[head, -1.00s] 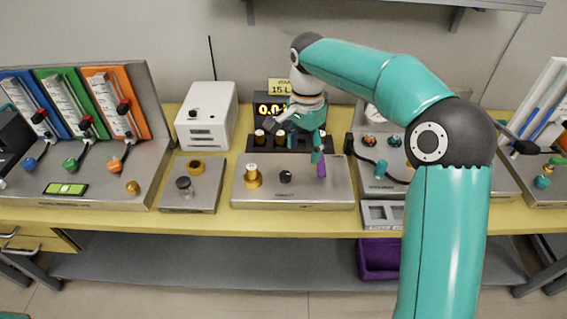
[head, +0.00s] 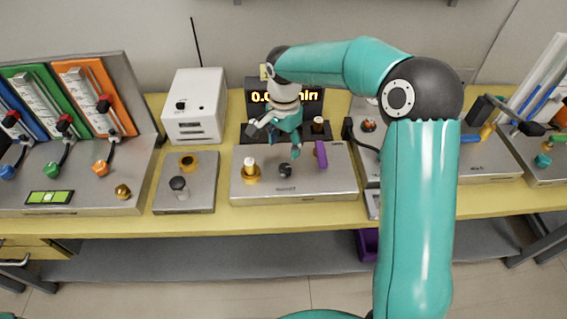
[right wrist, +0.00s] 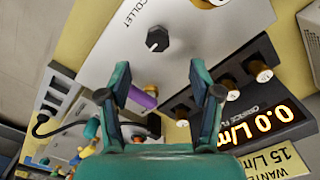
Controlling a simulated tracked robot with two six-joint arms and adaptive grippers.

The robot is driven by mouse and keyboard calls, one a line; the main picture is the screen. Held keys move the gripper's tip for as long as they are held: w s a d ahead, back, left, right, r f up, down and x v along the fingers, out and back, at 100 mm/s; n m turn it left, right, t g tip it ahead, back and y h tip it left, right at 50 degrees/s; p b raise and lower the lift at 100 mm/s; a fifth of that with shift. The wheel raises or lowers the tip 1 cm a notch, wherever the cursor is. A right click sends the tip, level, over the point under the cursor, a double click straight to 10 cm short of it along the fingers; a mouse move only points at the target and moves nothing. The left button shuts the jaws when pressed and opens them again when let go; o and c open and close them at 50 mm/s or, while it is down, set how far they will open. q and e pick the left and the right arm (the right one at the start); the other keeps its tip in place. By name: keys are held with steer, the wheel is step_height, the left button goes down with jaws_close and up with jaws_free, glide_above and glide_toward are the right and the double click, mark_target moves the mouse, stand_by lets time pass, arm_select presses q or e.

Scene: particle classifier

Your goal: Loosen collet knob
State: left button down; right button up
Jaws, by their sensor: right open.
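The collet knob (head: 285,170) is a small black knob on the silver plate (head: 335,187) at the middle of the bench. In the right wrist view the knob (right wrist: 157,40) sits beside the printed word COLLET, just beyond and roughly between the fingertips. My right gripper (head: 275,141) is above and behind the knob, apart from it. In the right wrist view this gripper (right wrist: 160,77) is open and empty. My left gripper is not in view.
A purple piece (head: 321,154) stands on the plate right of the knob, and a brass fitting (head: 250,173) stands to its left. A display (head: 310,97) with brass knobs is behind. A small plate with a black knob (head: 178,183) lies further left.

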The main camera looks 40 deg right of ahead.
mark_target(285, 166)
step_height(285, 166, down, 8)
steer(key=shift+s+f+p, duration=0.15)
steer(key=shift+f+p, duration=0.05)
steer(key=shift+p, duration=0.25)
steer(key=c, duration=1.1)
steer(key=shift+c, duration=0.2)
